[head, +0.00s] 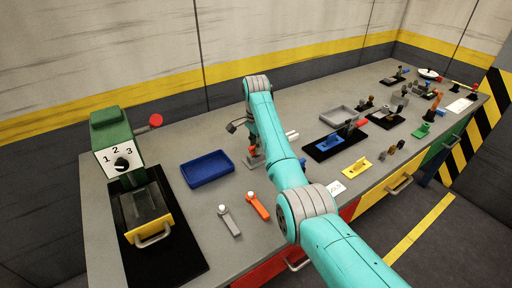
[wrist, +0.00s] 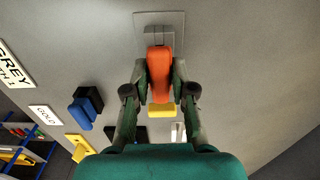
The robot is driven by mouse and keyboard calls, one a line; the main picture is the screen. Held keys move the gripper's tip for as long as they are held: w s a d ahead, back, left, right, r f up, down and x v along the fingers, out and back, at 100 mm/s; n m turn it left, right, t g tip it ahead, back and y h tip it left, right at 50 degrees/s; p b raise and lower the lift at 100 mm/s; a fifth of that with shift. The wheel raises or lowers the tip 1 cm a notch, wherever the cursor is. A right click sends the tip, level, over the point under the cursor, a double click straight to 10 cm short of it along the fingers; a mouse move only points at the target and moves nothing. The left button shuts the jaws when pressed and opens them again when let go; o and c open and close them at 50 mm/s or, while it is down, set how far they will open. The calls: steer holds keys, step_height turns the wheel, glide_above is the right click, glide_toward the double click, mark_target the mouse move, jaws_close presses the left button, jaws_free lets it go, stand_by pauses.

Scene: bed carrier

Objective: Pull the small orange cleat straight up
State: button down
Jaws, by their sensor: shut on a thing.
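The small orange cleat (wrist: 159,78) sits between my gripper's fingers in the wrist view. My gripper (wrist: 160,69) is shut on it, with one dark finger against each side. The cleat's upper end lies by a grey block on a light grey plate (wrist: 174,18). I cannot tell whether the cleat touches that block. In the head view my gripper (head: 254,158) is low over the bench, left of my arm, with a bit of orange showing at it. My arm and fingers hide much of that spot.
A blue tray (head: 207,170) lies left of my gripper. An orange-handled lever (head: 258,206) and a grey lever (head: 229,220) lie in front. In the wrist view a blue piece (wrist: 86,107) and a yellow piece (wrist: 162,110) are close by. Bare bench (wrist: 245,75) shows right.

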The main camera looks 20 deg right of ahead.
steer(key=shift+r, duration=1)
stand_by(0.5)
steer(key=shift+r, duration=0.8)
